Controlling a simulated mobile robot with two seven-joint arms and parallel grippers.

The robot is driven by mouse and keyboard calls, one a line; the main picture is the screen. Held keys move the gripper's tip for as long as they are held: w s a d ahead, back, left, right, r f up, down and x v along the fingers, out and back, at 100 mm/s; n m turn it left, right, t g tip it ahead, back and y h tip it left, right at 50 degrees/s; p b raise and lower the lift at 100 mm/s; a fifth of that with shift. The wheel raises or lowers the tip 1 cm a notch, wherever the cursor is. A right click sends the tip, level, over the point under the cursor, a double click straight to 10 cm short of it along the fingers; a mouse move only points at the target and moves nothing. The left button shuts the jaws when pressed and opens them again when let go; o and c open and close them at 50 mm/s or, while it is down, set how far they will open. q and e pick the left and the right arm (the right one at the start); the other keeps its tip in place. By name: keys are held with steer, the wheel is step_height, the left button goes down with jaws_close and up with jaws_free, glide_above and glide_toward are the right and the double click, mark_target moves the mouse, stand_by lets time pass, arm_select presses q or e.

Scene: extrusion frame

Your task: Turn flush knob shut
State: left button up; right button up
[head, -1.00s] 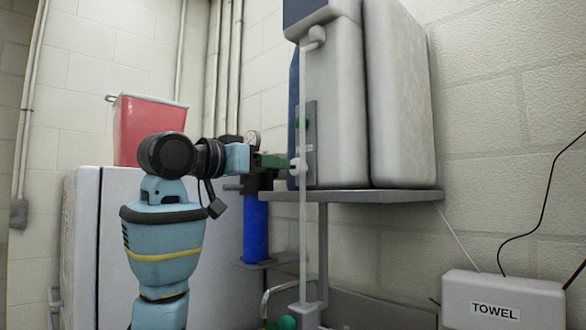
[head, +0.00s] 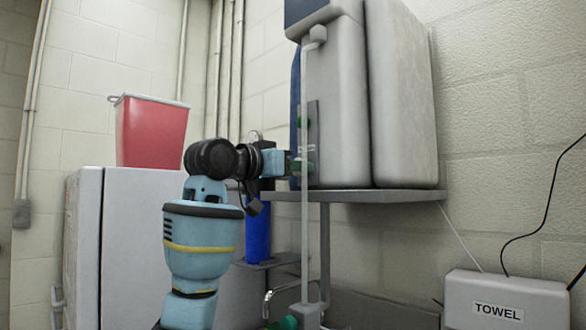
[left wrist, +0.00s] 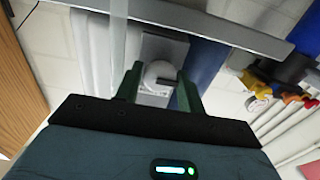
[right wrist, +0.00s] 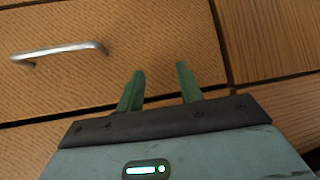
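My left gripper (head: 300,165) reaches the front of the tall grey dispenser unit (head: 335,120), level with a small plate on it. In the head view the fingers hide the knob. My right gripper (right wrist: 160,72) is open and empty before wooden drawer fronts; it is not clear in the head view.
A clear vertical tube (head: 304,230) runs down in front of the unit, close to my left gripper. A metal shelf (head: 370,196) carries the unit. A red bin (head: 152,132) and towel box (head: 507,300) flank the area.

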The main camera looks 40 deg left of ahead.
arm_select(q)
steer(key=c, duration=0.5)
steer(key=shift+m, duration=0.3)
steer(key=m, duration=1.7)
steer(key=shift+a, duration=0.1)
steer(key=shift+m, duration=0.3)
steer(key=o, duration=1)
steer(key=shift+r, duration=0.1)
steer(key=shift+c, duration=0.2)
